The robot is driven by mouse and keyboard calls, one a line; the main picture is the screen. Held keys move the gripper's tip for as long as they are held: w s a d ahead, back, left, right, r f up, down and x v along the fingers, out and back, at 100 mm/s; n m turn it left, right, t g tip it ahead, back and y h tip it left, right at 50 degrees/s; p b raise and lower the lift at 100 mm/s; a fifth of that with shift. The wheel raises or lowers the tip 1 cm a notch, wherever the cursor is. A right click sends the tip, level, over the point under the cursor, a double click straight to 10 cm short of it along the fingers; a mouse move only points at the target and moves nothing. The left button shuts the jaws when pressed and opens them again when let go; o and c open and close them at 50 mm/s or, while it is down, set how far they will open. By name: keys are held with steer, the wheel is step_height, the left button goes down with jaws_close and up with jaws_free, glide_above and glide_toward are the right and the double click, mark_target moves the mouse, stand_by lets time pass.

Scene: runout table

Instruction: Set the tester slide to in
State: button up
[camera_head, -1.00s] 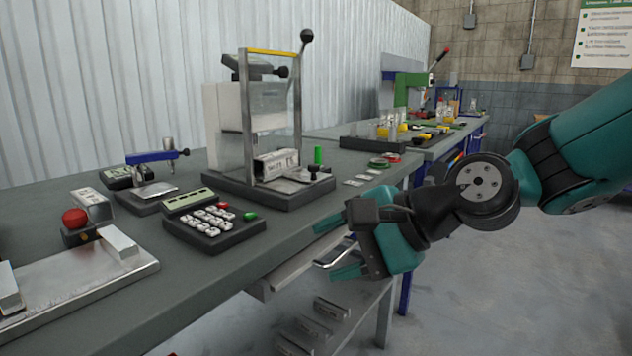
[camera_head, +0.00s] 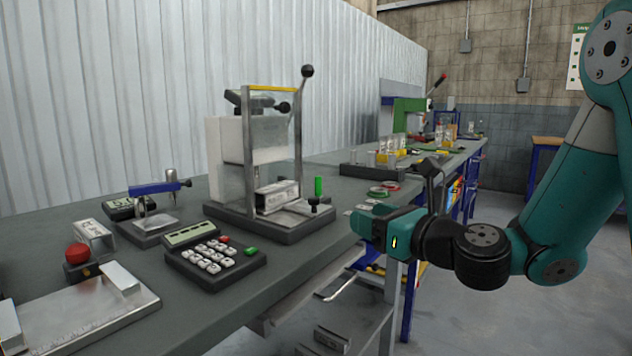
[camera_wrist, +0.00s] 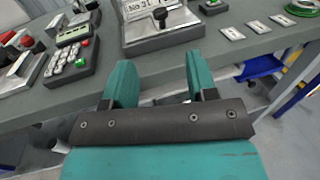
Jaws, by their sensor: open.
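The tester (camera_head: 226,150) stands on the bench, with a pale housing, a clear guard with a yellow top bar and a black-knobbed lever. At its front is a metal slide (camera_head: 308,208) with a small black knob (camera_head: 314,203); the knob also shows in the wrist view (camera_wrist: 161,16). A labelled block (camera_head: 277,196) sits behind the knob. I cannot tell whether the slide is in or out. My gripper (camera_head: 366,222) is off the bench's front edge, right of the tester and apart from it. In the wrist view its teal fingers (camera_wrist: 160,84) are open with nothing between them.
A keypad box (camera_head: 215,258) with a green button sits left of the tester. A blue-armed gauge (camera_head: 155,200) and a red button (camera_head: 77,254) are further left. Flat tags and tape rings (camera_head: 384,191) lie to the right. An open drawer (camera_head: 300,290) juts below the bench edge.

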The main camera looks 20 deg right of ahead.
mark_target(318, 200)
steer(key=p+x, duration=1.2)
steer(key=x, duration=0.1)
steer(key=shift+r, duration=0.25)
steer(key=shift+w+a+f+p, duration=0.3)
steer(key=shift+w+p, duration=0.2)
steer(key=shift+w, duration=0.2)
